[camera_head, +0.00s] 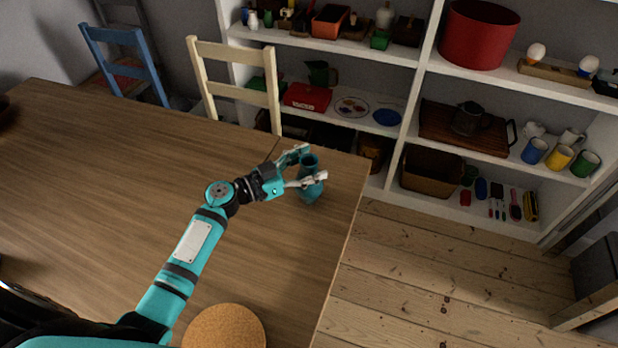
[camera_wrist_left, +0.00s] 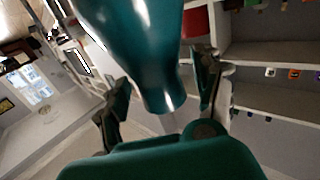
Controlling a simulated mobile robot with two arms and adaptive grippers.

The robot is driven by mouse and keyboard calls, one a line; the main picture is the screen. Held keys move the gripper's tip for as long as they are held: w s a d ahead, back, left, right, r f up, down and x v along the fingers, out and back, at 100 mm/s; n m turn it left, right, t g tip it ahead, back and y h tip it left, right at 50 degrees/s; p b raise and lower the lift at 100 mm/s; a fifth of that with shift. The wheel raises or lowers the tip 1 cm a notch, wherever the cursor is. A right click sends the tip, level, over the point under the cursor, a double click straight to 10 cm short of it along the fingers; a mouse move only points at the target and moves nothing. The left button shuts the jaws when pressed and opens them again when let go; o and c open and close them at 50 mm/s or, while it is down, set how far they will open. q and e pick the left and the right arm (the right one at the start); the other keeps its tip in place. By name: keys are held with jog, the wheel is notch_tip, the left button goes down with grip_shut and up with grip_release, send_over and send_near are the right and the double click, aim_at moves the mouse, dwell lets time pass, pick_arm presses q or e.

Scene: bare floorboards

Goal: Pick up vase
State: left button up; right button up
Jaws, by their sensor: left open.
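A teal vase (camera_head: 310,187) stands near the far right corner of the wooden table (camera_head: 110,170). My left gripper (camera_head: 308,166) is open at the vase, with one finger on its far side and the other across its near side. In the left wrist view the glossy vase (camera_wrist_left: 140,50) fills the upper middle, with its narrow end between the two spread fingers of the gripper (camera_wrist_left: 160,100). I cannot tell whether either finger touches it. The vase's side is partly hidden by the near finger in the head view. My right gripper is not in view.
A round cork mat (camera_head: 225,328) lies at the table's near edge. A cream chair (camera_head: 235,90) and a blue chair (camera_head: 125,62) stand behind the table. White shelves (camera_head: 405,160) with pots, mugs and boxes line the back. Bare floorboards (camera_head: 440,270) are clear to the right.

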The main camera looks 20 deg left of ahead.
pick_arm(q)
grip_shut()
dwell(0.5)
jog(key=shift+r, duration=0.1)
